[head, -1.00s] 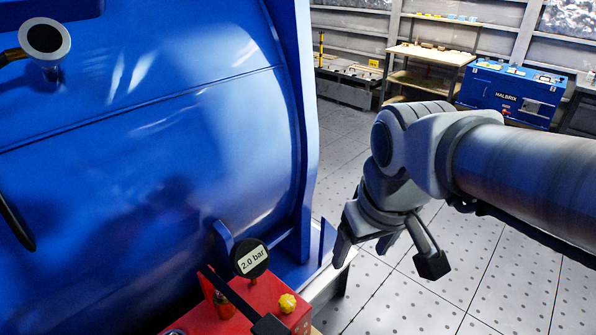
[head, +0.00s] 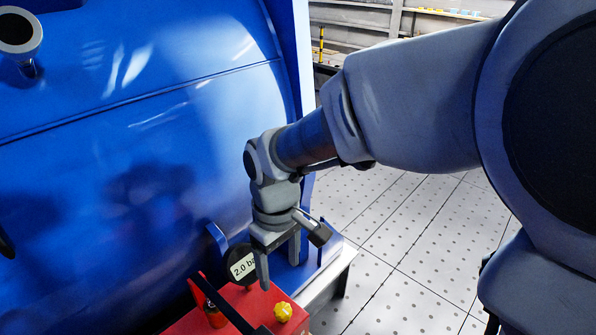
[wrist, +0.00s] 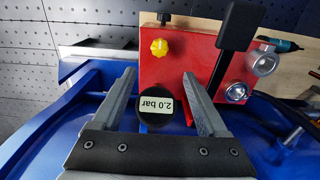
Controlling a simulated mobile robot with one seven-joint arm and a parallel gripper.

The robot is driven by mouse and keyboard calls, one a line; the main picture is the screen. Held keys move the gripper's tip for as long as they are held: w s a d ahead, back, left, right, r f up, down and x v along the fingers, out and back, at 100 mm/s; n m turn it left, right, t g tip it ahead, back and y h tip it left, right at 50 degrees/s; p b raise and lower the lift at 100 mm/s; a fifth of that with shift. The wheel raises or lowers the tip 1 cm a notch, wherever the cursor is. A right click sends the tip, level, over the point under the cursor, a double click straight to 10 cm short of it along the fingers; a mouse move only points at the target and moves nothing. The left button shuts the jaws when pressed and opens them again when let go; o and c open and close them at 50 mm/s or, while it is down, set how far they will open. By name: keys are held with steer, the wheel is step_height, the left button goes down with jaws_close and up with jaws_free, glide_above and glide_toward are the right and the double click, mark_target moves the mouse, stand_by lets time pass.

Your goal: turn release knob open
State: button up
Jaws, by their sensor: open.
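The yellow lobed knob (head: 283,312) sits on a red box (head: 240,315) at the bottom of the head view. I take it to be the release knob. In the wrist view the knob (wrist: 159,47) is beyond the fingertips, roughly between their lines. My gripper (head: 278,272) points down with its fingers apart and empty. In the head view it hangs close to the round black gauge reading 2.0 bar (head: 242,265) and partly covers it. In the wrist view the gauge (wrist: 155,106) shows between the fingers (wrist: 159,76). I cannot tell whether they touch.
A black lever (head: 235,305) crosses the red box beside the knob; its black handle (wrist: 240,25) stands large in the wrist view. Two round metal fittings (wrist: 236,92) are on the box. A large blue housing (head: 140,150) fills the left. Floor at right (head: 400,250) is free.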

mark_target(283, 309)
step_height(283, 309, down, 14)
steer(key=shift+r+b, duration=0.2)
steer(key=shift+b, duration=0.8)
steer(key=shift+c, duration=0.3)
jaws_close()
